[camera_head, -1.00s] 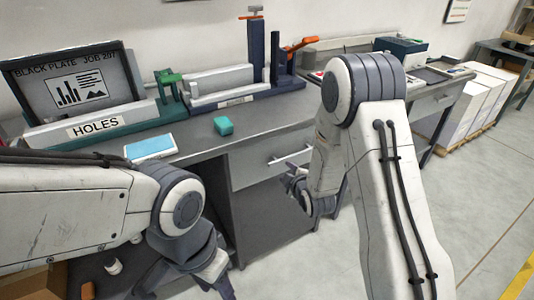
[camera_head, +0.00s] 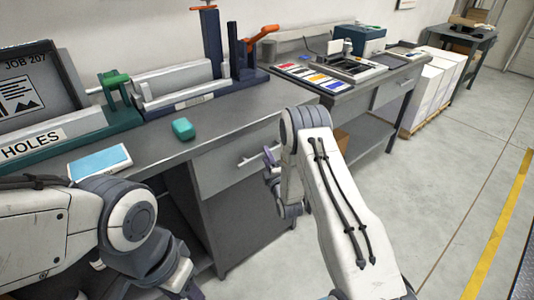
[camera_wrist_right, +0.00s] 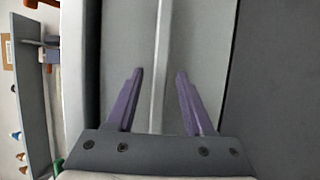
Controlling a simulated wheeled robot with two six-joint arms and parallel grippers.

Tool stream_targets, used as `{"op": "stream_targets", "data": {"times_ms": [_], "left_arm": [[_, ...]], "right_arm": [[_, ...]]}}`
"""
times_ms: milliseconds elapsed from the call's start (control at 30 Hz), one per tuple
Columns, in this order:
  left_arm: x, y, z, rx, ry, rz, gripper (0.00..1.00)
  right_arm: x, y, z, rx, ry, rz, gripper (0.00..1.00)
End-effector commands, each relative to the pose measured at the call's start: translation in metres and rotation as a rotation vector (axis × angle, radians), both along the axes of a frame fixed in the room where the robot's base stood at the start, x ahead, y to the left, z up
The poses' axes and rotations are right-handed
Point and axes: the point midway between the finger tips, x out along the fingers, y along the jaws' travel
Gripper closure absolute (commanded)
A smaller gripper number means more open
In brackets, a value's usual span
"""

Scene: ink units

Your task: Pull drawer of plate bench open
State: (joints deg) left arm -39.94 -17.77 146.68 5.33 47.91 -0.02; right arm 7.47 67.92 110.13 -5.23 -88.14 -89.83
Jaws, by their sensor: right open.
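The plate bench (camera_head: 200,140) has a grey drawer (camera_head: 218,170) with a pale bar handle (camera_head: 250,159). The drawer looks closed, its front flush with the bench. My right gripper (camera_head: 268,163) is at the handle's right end in the head view. In the right wrist view my open right gripper (camera_wrist_right: 160,74) faces the drawer front, with the handle (camera_wrist_right: 158,50) running lengthwise between its two purple fingers, apart from both. My left arm is at lower left in the head view; its gripper is partly cut off by the lower edge, so its jaws are unclear.
On the bench top are a teal box (camera_head: 183,129), a blue-and-white pad (camera_head: 100,162) and the green HOLES fixture (camera_head: 70,135). A second bench (camera_head: 350,105) with colour strips stands to the right. The floor (camera_head: 440,200) at right is clear.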

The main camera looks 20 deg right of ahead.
Motion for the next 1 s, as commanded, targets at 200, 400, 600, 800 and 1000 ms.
{"op": "stream_targets", "data": {"times_ms": [200, 400, 600, 800, 1000], "left_arm": [[0.0, 0.0, 0.0, 0.0, 0.0, 0.0, 0.5], [0.0, 0.0, 0.0, 0.0, 0.0, 0.0, 0.5], [0.0, 0.0, 0.0, 0.0, 0.0, 0.0, 0.5], [0.0, 0.0, 0.0, 0.0, 0.0, 0.0, 0.5], [0.0, 0.0, 0.0, 0.0, 0.0, 0.0, 0.5]], "right_arm": [[0.022, -0.002, 0.0, 0.0, 0.001, -0.002, 0.47], [0.025, -0.004, 0.0, 0.0, 0.001, -0.004, 0.47], [0.025, -0.005, 0.0, 0.0, 0.001, -0.005, 0.74], [0.024, -0.006, 0.0, 0.0, 0.002, -0.006, 1.0], [0.024, -0.006, 0.0, 0.0, 0.002, -0.006, 1.0]]}}
